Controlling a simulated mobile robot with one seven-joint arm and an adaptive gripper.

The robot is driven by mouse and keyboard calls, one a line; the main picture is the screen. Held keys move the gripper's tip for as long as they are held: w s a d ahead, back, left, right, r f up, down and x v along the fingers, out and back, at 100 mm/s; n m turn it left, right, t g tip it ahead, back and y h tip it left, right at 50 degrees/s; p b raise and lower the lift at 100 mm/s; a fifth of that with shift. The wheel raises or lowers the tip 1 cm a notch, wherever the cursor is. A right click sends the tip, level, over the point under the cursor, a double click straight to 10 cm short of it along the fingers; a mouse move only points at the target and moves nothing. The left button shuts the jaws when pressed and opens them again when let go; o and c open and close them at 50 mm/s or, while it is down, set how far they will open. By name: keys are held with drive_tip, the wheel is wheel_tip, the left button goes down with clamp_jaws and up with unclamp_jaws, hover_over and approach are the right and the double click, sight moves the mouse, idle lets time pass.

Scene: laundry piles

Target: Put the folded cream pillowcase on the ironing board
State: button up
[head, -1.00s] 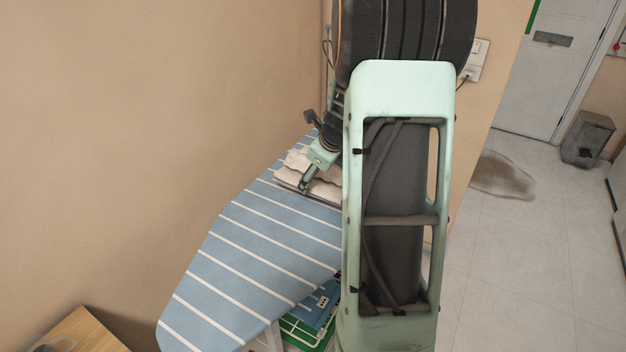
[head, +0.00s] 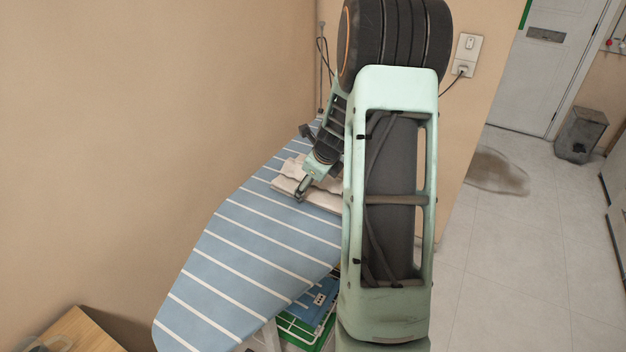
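The ironing board (head: 230,250) has a blue cover with white stripes and runs from the lower left toward the wall. The folded cream pillowcase (head: 287,180) is at the far part of the board, partly hidden behind my gripper and arm. My gripper (head: 302,192) is at the pillowcase's near edge, pointing down and left. The view is too small to show whether its fingers are closed on the cloth. The pillowcase looks flat and appears to rest on the board.
Below the board is a green rack (head: 300,330) with blue folded cloth (head: 312,300). A wooden surface (head: 75,335) is at the lower left. A wall socket (head: 463,68) with a cord is behind my arm. Tiled floor (head: 500,260) is open at right, with a grey bin (head: 582,135) near the door.

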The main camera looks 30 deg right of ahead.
drive_tip(key=shift+o, duration=1.2)
drive_tip(key=shift+r, duration=0.25)
drive_tip(key=v, duration=1.1)
drive_tip(key=shift+s+r+p, duration=0.2)
drive_tip(key=shift+r+p, duration=0.1)
drive_tip(key=shift+p, duration=0.05)
drive_tip(key=shift+a, duration=0.15)
